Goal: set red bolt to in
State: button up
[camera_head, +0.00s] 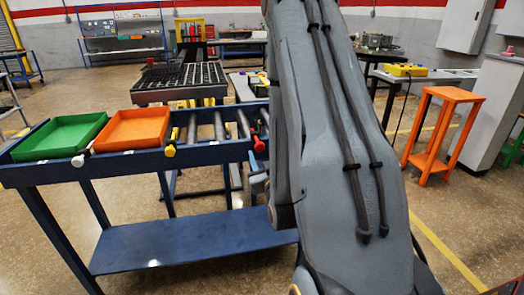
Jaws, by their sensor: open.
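The red bolt (258,144) shows as a red knob on the front rail of the blue table (120,166), close to the left edge of my arm. It points out toward me and a little downward. How far it sits in the rail is too small to tell. My arm fills the middle and right of the view, beside the red bolt and apart from it in the picture. My gripper cannot be made out; a small grey part shows at the arm's left edge, but I cannot tell what it is.
A yellow knob (170,150) and a white knob (78,160) sit on the same rail. A green tray (60,137) and an orange tray (131,129) rest on top, left of several metal rollers (218,126). A dark grate (180,77) stands behind. An orange stand (440,130) is at right.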

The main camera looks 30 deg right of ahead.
aim_at(260, 148)
jog(key=shift+s+a, duration=0.2)
jog(key=shift+s, duration=0.3)
jog(key=b+x, duration=0.5)
jog(key=b, duration=0.2)
jog(key=shift+w+d, duration=0.1)
jog(key=shift+w, duration=0.2)
jog(key=shift+r, duration=0.1)
dwell(0.3)
grip_shut()
